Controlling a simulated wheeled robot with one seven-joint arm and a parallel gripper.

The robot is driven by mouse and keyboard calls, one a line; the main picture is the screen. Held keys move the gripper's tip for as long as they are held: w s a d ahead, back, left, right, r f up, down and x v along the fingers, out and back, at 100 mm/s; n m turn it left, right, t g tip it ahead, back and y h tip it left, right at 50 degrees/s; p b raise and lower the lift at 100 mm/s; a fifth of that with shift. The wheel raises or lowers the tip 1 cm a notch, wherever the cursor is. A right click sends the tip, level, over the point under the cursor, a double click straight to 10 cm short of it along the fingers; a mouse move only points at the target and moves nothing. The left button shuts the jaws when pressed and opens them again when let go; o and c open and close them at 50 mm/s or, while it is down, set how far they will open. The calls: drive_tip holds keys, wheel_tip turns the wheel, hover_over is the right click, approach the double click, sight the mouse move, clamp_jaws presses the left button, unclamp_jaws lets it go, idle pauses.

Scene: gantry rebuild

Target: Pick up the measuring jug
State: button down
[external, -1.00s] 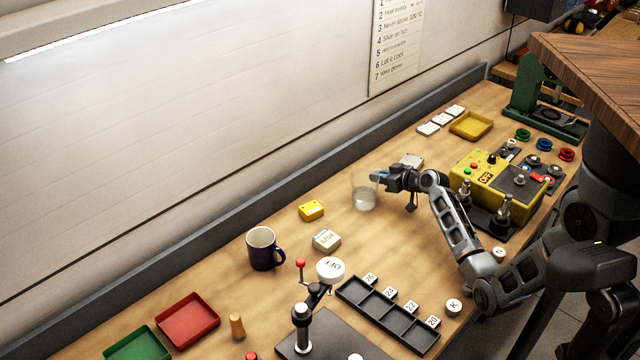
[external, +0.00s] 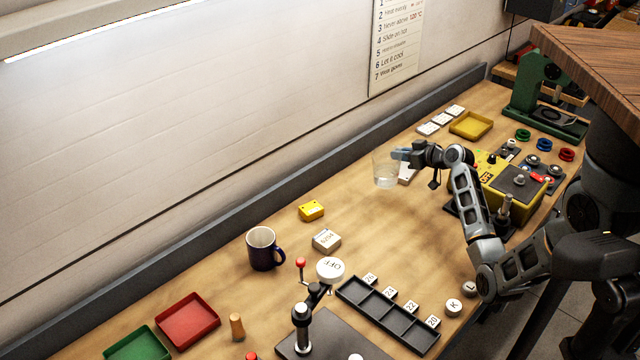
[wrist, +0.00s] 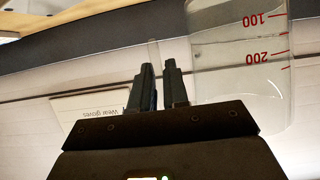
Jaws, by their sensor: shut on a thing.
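The measuring jug (external: 385,172) is a clear vessel with some clear liquid low in it, held upright above the bench in the external view. My gripper (external: 398,153) is shut on it near its upper right side. In the wrist view the jug (wrist: 240,70) fills the upper right, with red marks 100 and 200 upside down. The dark fingers of my gripper (wrist: 158,88) are close together there, beside the jug; the exact grip, perhaps on its handle, is hard to make out.
A white block (external: 406,172) lies just right of and below the jug. Bare bench (external: 380,235) lies in front.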

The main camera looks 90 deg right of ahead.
drive_tip(key=s+d+r, duration=0.1)
drive_tip(key=s+r, duration=0.2)
drive_tip(key=s, duration=0.2)
idle(0.4)
drive_tip(key=shift+d+r, duration=0.1)
drive_tip(key=shift+r, duration=0.05)
